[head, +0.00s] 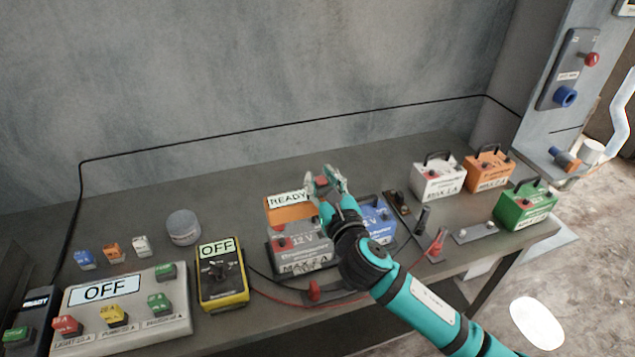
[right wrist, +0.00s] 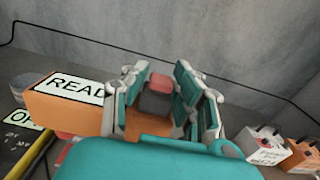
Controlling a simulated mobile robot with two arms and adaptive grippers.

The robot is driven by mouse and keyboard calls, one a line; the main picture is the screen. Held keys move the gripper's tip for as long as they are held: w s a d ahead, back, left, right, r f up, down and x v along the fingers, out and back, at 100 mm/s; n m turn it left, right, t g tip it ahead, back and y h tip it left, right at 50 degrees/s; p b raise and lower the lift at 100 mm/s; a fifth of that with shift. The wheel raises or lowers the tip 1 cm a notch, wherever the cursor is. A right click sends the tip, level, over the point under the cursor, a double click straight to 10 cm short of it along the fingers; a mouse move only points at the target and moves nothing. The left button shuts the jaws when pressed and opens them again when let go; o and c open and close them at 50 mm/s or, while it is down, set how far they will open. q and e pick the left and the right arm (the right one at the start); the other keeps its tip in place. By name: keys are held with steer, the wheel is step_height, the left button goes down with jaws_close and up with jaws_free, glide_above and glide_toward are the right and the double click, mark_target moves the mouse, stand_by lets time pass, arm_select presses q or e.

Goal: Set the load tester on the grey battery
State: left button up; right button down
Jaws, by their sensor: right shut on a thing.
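The load tester (head: 288,212) is an orange box with a white READY display. My right gripper (head: 324,184) is shut on its dark grip with a red top. In the right wrist view the fingers (right wrist: 164,92) stand on both sides of that grip, and the orange body of the tester (right wrist: 62,108) extends to the left. The grey battery (head: 305,257), marked 12 V, sits on the bench, and the tester is over its top rear part in the head view. I cannot tell whether they touch. My left gripper is not in view.
A blue battery (head: 378,222) stands right beside the grey one, partly behind my arm. A yellow meter reading OFF (head: 222,276) stands to the left. Clamps with red and black leads lie in front. White (head: 438,183), orange (head: 489,172) and green (head: 527,208) batteries stand at the right.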

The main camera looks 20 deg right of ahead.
steer(key=shift+r, duration=0.15)
steer(key=shift+s+d, duration=0.1)
steer(key=shift+d, duration=0.3)
steer(key=shift+a+r+p, duration=0.15)
steer(key=shift+a+p, duration=0.05)
steer(key=shift+p, duration=0.3)
steer(key=shift+f+b, duration=0.65)
steer(key=shift+f, duration=0.2)
steer(key=shift+f+b, duration=0.7)
steer(key=shift+f, duration=0.6)
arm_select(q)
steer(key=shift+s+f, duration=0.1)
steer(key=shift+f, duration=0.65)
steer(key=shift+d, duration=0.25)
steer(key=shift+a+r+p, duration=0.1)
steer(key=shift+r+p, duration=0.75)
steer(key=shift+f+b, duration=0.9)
arm_select(e)
steer(key=shift+f, duration=1.35)
